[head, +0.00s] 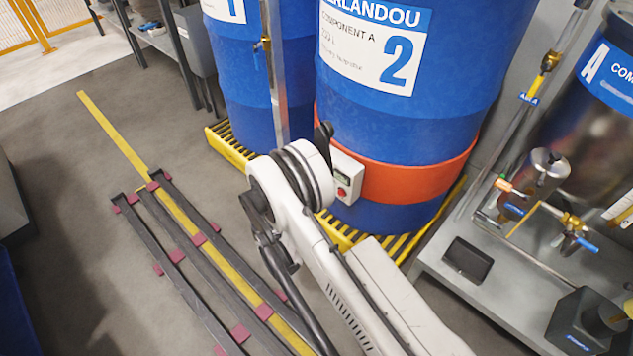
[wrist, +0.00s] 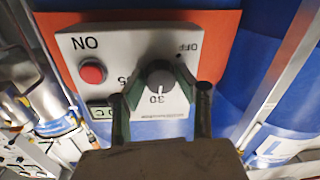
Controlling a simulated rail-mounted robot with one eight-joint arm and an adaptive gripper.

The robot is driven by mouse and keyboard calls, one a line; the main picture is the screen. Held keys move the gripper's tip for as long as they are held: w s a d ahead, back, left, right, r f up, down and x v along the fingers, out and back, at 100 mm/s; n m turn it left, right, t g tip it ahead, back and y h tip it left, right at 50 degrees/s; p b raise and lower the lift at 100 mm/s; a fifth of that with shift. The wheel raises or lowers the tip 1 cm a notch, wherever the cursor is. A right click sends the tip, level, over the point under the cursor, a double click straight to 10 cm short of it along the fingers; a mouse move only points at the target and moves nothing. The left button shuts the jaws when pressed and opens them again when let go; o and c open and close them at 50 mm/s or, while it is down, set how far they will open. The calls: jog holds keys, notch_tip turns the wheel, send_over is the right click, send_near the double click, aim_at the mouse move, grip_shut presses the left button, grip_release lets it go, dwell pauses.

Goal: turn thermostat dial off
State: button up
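The thermostat dial (wrist: 160,75) is a grey knob with a white pointer mark on a pale control box (wrist: 122,62). In the wrist view the lettering is upside down. The pointer lies by the "30", and "OFF" is printed to the dial's upper right. My gripper (wrist: 161,72) has one finger on each side of the dial, with the tips close to its rim. I cannot tell whether they touch it. In the head view the box (head: 345,178) shows beside my arm; the dial is hidden there and my fingers are largely hidden.
A red button (wrist: 93,72) and a small display (wrist: 102,111) share the box. The box sits on an orange band (head: 405,182) around a blue drum (head: 400,120). A metal post (head: 277,85) stands left of it. A steel bench with pipes (head: 530,265) is at the right.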

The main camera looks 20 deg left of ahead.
jog(key=c, duration=0.6)
jog(key=shift+n, duration=0.4)
jog(key=n, duration=1.3)
jog(key=n+g+h, duration=0.1)
jog(key=n, duration=1.1)
jog(key=shift+a+n+h, duration=0.2)
jog(key=shift+n+h, duration=0.1)
jog(key=shift+n, duration=0.1)
jog(key=o, duration=1.1)
